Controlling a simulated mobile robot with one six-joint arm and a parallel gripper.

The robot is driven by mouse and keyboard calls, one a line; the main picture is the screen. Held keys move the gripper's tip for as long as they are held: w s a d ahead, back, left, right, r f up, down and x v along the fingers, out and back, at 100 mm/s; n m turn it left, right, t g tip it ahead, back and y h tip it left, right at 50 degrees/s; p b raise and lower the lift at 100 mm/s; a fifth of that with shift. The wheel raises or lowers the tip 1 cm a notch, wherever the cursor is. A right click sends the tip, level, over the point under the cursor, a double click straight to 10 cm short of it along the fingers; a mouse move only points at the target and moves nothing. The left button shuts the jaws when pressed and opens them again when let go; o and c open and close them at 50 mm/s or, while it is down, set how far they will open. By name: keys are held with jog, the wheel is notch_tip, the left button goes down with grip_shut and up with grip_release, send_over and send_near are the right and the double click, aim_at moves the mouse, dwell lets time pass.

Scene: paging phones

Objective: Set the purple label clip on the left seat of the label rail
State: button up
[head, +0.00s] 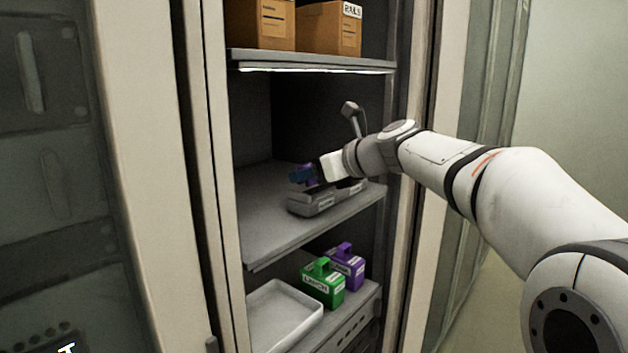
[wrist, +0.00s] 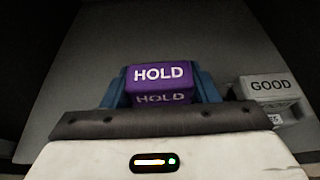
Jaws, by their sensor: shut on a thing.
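The purple label clip (wrist: 160,76) reads HOLD in the wrist view. My gripper (head: 303,175) is shut on it, with a blue finger on each side. In the head view only a little purple shows at the blue fingers, over the grey label rail (head: 312,205) on the middle shelf. In the wrist view a grey block marked GOOD (wrist: 270,86) stands to the right of the clip, apart from it. My gripper hides the rail's left seat in the wrist view, and I cannot tell whether the clip touches the rail.
The middle shelf (head: 262,220) is bare left of the rail. The shelf above (head: 310,62) holds cardboard boxes (head: 330,28). Below are a white tray (head: 262,318), a green box (head: 322,287) and a purple box (head: 347,268). Cabinet posts stand close on both sides.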

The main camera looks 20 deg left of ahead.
jog(key=shift+f, duration=0.85)
jog(key=shift+s+d+f, duration=0.15)
jog(key=shift+f, duration=0.05)
jog(key=o, duration=1)
jog(key=shift+o, duration=0.2)
jog(key=b+v, duration=0.1)
jog(key=v, duration=1.1)
